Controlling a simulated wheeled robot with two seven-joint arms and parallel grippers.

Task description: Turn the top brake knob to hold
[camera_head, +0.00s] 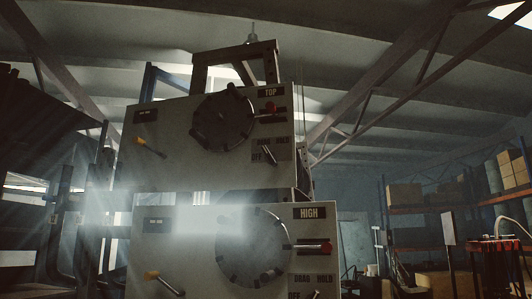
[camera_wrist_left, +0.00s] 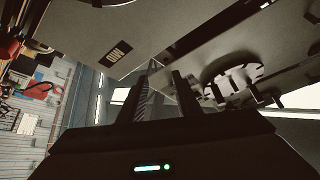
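The top brake knob (camera_head: 268,154) is a small dark lever with a pale tip on the upper panel (camera_head: 175,170), below the TOP label. It leans up-left to down-right, between an OFF mark at lower left and a HOLD mark at upper right; its exact setting is hard to tell. Neither gripper shows in the head view. In the left wrist view my left gripper (camera_wrist_left: 163,78) has its two dark fingers apart with nothing between them. A pale panel with a dark label (camera_wrist_left: 122,49) and a round handwheel (camera_wrist_left: 233,80) lie beyond the fingers. My right gripper is not seen.
The upper panel has a big dark handwheel (camera_head: 222,117), a red-knobbed lever (camera_head: 270,109) and a yellow-tipped lever (camera_head: 150,147). Below is the HIGH panel (camera_head: 190,250) with similar controls. Shelves with boxes (camera_head: 404,194) stand at the right.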

